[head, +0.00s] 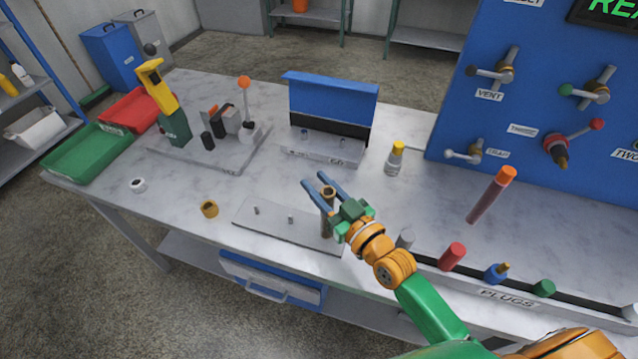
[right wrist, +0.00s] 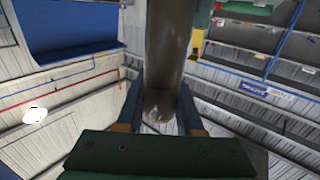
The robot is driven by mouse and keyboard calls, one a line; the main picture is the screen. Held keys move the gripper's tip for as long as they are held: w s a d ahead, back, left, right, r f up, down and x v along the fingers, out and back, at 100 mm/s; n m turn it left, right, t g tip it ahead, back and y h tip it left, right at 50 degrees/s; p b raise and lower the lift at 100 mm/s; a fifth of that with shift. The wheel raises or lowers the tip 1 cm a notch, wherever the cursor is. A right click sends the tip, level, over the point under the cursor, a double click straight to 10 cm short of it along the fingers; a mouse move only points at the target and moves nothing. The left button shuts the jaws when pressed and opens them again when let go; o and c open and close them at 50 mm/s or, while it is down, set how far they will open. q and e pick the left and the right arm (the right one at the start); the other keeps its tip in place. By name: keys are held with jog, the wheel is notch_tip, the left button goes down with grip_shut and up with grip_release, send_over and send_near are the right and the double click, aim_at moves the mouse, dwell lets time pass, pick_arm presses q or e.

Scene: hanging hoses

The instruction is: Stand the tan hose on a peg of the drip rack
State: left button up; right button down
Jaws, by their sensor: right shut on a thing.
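The tan hose, a short brownish tube (head: 326,227), is upright between the blue fingers of my right gripper (head: 318,189). Its open top end shows in the head view. In the right wrist view the hose (right wrist: 167,50) runs between the two fingers (right wrist: 160,112), which are shut on it. A low grey plate with short upright pegs, which looks like the drip rack (head: 268,228), lies under and left of the hose. Two pegs show bare. The hose's lower end is over the plate's right end; I cannot tell whether it touches or surrounds a peg. My left gripper is not in view.
A blue-backed stand (head: 330,97) is behind the plate. A yellow-capped bottle (head: 395,160) stands right. The plugs row (head: 482,279) is at the front right, the valve panel (head: 550,100) behind.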

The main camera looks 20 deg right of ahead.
aim_at(333, 201)
jog(key=shift+c, duration=2.3)
grip_release()
jog(key=b+v, duration=0.1)
jog(key=v, duration=0.5)
jog(key=shift+s+f, duration=0.1)
jog(key=shift+s, duration=0.15)
jog(key=shift+s+d, duration=0.2)
jog(key=shift+s, duration=0.2)
